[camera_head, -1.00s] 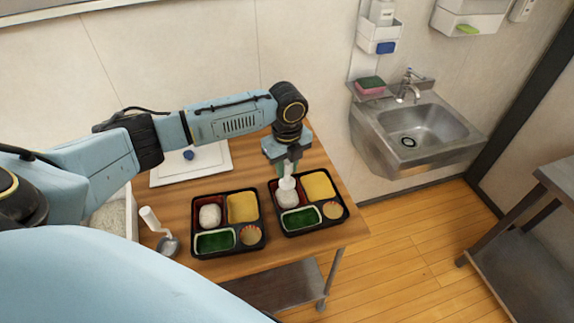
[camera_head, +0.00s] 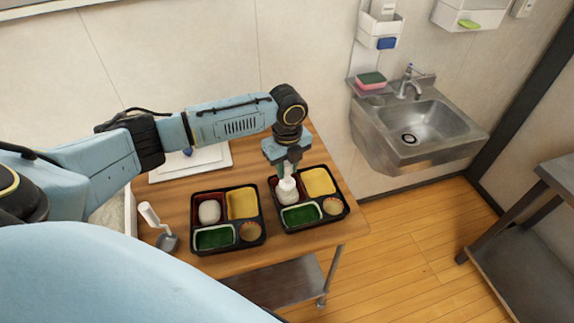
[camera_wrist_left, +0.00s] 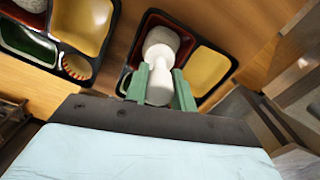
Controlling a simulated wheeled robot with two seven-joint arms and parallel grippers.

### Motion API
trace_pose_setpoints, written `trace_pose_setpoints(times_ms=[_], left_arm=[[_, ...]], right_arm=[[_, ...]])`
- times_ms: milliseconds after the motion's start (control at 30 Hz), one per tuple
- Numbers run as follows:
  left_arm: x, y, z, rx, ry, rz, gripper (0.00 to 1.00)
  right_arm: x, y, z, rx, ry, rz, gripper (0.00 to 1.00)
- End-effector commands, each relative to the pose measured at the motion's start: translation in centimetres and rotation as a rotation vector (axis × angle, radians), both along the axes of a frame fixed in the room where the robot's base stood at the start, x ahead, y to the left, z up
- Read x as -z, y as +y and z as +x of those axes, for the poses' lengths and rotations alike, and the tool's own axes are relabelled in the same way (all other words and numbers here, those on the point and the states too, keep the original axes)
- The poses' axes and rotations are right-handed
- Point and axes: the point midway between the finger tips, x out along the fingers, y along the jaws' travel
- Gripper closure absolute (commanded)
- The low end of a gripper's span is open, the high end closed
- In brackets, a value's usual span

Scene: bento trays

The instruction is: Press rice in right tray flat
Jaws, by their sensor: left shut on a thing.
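The right tray (camera_head: 347,213) is a black bento tray with a red compartment at upper left, a yellow one, a green one and a small round cup. My left gripper (camera_head: 287,176) is above its red compartment, shut on a white presser (camera_head: 287,185). The presser also shows between the green fingers of the left gripper (camera_wrist_left: 161,82) in the left wrist view, with its wide end down in the red compartment. White rice (camera_head: 288,198) shows under the presser; most of it is hidden, and I cannot tell how flat it is. My right gripper is not in view.
A left tray (camera_head: 262,236) with a rice mound (camera_head: 209,211) stands beside the right tray. A scoop with a white handle (camera_head: 149,214) lies at the table's left. A white board (camera_head: 219,160) lies behind. A sink (camera_head: 425,125) is at right.

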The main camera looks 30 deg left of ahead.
Motion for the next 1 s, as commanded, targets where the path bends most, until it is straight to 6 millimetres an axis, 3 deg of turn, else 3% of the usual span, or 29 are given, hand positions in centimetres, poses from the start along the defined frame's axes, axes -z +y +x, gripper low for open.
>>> trace_pose_setpoints(times_ms=[1000], left_arm=[[2.1, 0.0, 0.0, 0.0, 0.0, 0.0, 1.0]], right_arm=[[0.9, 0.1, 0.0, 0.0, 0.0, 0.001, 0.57]])
